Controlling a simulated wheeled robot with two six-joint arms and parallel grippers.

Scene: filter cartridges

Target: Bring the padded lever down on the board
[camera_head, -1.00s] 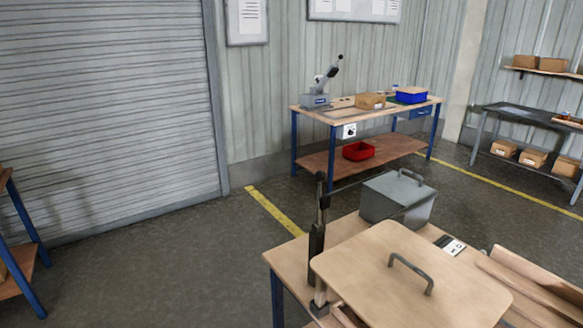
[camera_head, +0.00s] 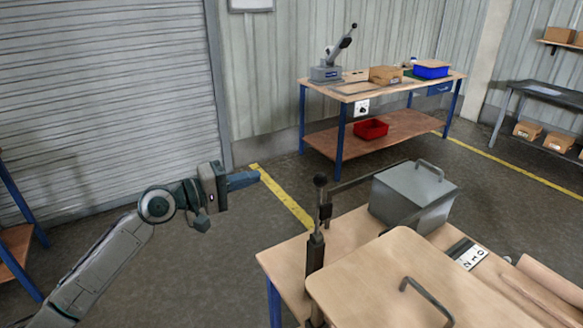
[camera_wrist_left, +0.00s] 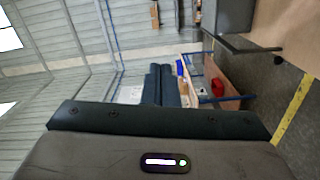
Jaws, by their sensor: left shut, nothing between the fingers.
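The lever (camera_head: 320,205) stands upright at the left edge of the wooden board (camera_head: 385,280), with a dark knob on top and a dark post below. A dark bar reaches right from near its top, passing behind the grey box; its pad cannot be made out. The board lies flat on the near bench and has a grey handle. My left gripper (camera_head: 258,177) is in the air left of the lever, apart from it, pointing right. In the wrist view its fingers (camera_wrist_left: 162,85) are together and empty. My right gripper is not in view.
A grey lidded box (camera_head: 405,205) stands behind the board on the near bench. A black-and-white label block (camera_head: 470,258) lies to its right. A far bench (camera_head: 375,85) holds a lever press (camera_head: 335,60) and a blue bin (camera_head: 431,71). Floor left of the near bench is clear.

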